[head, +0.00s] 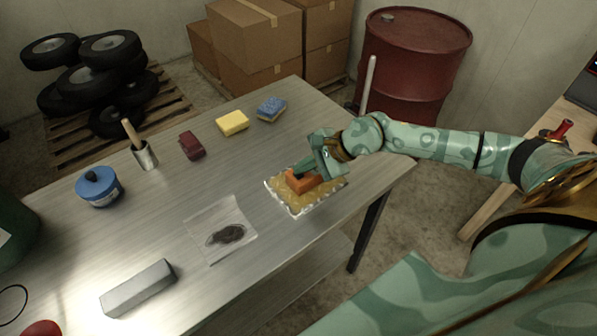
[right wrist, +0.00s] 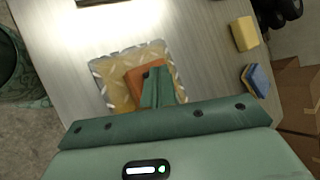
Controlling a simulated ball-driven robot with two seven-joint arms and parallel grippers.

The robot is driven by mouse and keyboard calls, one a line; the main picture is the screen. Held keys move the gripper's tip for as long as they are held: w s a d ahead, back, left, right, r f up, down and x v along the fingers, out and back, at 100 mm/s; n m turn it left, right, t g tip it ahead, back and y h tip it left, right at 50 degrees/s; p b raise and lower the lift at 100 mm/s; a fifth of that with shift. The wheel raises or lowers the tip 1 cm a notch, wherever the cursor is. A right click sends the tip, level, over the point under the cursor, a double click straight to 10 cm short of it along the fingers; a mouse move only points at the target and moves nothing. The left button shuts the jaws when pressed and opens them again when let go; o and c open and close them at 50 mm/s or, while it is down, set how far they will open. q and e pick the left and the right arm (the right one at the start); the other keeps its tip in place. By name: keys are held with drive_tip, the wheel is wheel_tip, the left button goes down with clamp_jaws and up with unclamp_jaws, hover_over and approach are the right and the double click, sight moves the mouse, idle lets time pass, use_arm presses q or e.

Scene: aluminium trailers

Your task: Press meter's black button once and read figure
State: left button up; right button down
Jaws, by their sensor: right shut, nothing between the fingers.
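The orange meter (head: 301,182) lies on a tan tread-plate panel (head: 324,193) with bare silver edges, near the table's right side. My right gripper (head: 301,173) is shut and empty, its fingertips at the meter's top. I cannot tell whether they touch it. In the right wrist view the meter (right wrist: 134,82) is partly covered by the green fingers (right wrist: 155,85). A small dark patch shows beside the fingertips; I cannot tell if it is the black button. No figure can be read. My left gripper is not in view.
On the metal table (head: 255,150) are a clear bag with dark matter (head: 225,236), grey bar (head: 138,288), blue-lidded tin (head: 98,187), brush in a cup (head: 145,155), maroon block (head: 191,145), yellow sponge (head: 232,123) and blue sponge (head: 271,109). A red drum (head: 410,60) stands behind.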

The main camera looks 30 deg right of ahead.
sight(303, 174)
drive_tip(key=shift+r, duration=0.1)
drive_tip(key=shift+r+p, duration=0.55)
drive_tip(key=shift+r, duration=0.25)
drive_tip(key=shift+r+p, duration=1.8)
drive_tip(key=shift+r, duration=0.75)
drive_tip(key=shift+f, duration=0.1)
